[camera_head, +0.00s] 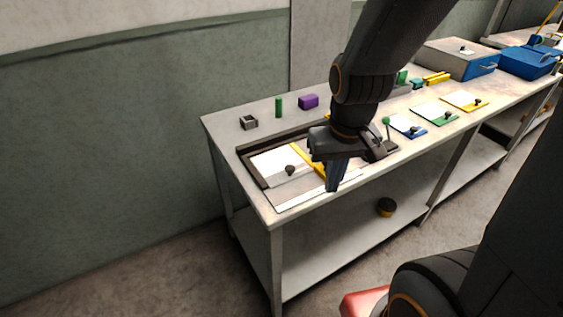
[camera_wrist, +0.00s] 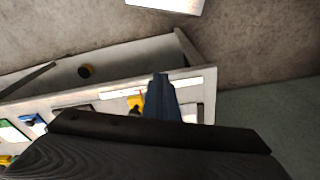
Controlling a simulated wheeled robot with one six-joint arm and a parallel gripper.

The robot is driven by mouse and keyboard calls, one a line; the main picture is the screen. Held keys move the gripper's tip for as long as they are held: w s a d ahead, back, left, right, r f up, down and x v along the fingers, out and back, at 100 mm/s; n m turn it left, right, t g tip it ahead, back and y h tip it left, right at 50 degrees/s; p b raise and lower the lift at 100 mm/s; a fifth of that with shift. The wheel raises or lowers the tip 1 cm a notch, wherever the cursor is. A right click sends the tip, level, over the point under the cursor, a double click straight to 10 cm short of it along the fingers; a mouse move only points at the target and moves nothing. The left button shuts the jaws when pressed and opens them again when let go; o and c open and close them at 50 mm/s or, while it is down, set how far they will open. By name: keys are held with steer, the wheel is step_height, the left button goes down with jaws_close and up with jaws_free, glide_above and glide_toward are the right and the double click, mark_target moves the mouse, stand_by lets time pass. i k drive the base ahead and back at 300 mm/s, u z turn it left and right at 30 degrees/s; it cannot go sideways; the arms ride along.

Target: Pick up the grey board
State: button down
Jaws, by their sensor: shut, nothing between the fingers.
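The grey board (camera_head: 272,162) lies at the left end of the workbench, inside a dark frame. Its top is white with a grey edge strip, and a dark knob (camera_head: 290,170) stands on it. My gripper (camera_head: 334,186) is shut and empty, pointing down over the bench's front part, to the right of the board's knob. In the wrist view the closed fingers (camera_wrist: 160,85) show in front of the bench edge, and my wrist hides much of the bench top.
A yellow strip (camera_head: 308,160) lies right of the board. Blue (camera_head: 408,125), green (camera_head: 435,112) and yellow (camera_head: 465,101) boards with knobs lie farther right. A green cylinder (camera_head: 278,107), purple block (camera_head: 308,101) and small grey box (camera_head: 249,122) stand behind. A lower shelf holds a dark-yellow round object (camera_head: 385,207).

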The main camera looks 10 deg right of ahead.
mark_target(279, 167)
steer(key=k, duration=1.3)
steer(key=z, duration=0.6)
steer(key=i, duration=1.25)
steer(key=u, duration=0.8)
steer(key=i, duration=0.45)
steer(key=u, duration=0.45)
